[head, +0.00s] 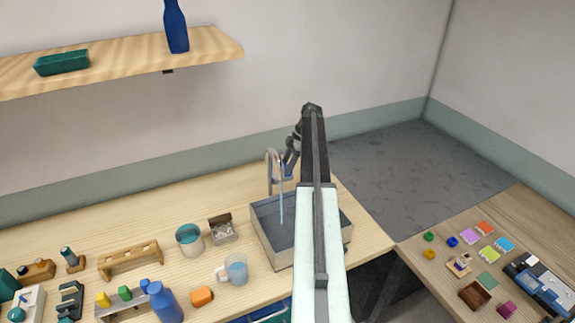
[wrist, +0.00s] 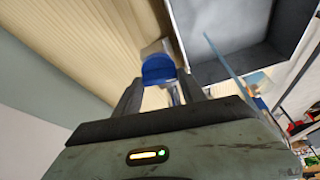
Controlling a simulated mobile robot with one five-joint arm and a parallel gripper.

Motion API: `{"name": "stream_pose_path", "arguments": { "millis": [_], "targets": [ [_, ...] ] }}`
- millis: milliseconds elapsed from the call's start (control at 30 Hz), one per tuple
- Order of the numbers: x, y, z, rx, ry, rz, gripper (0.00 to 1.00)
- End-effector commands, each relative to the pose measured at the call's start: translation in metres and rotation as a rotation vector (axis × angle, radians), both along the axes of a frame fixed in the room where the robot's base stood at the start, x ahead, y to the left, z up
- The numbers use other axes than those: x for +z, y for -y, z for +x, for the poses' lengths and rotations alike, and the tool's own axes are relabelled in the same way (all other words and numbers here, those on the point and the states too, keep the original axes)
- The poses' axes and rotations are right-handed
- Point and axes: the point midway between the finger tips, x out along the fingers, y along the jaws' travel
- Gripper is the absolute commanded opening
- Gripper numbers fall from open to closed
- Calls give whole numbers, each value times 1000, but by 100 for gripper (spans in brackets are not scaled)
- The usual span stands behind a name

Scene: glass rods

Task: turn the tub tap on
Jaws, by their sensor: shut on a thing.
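The grey tub (head: 270,237) is set in the light wooden bench, partly hidden behind my arm. The tap's curved metal spout (head: 270,160) rises at its back edge. A thin pale blue streak (head: 281,205), which looks like running water, drops from the spout into the tub. It also shows in the wrist view (wrist: 224,56). My gripper (wrist: 160,88) is shut on a blue piece (wrist: 158,69), apparently the tap's handle, beside the tub wall. In the head view my gripper (head: 290,160) is behind the tub next to the spout, partly covered by my arm.
A glass mug (head: 236,271), a teal-topped cup (head: 189,239) and a small box (head: 222,229) stand left of the tub. A wooden rack (head: 130,258) and a blue bottle (head: 163,302) are farther left. A shelf (head: 120,62) hangs above.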

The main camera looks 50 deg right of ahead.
Motion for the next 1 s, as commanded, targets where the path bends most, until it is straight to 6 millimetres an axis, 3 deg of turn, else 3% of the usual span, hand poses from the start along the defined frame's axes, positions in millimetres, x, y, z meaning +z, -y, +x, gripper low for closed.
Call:
{"name": "stream_pose_path", "arguments": {
  "millis": [400, 933, 967, 1000],
  "targets": [
    [0, 1, 2, 173, 2, -2, 7],
    [0, 1, 2, 197, 3, -3, 7],
    [0, 1, 2, 197, 3, -3, 51],
    [0, 1, 3, 197, 3, -3, 62]
  ]
}}
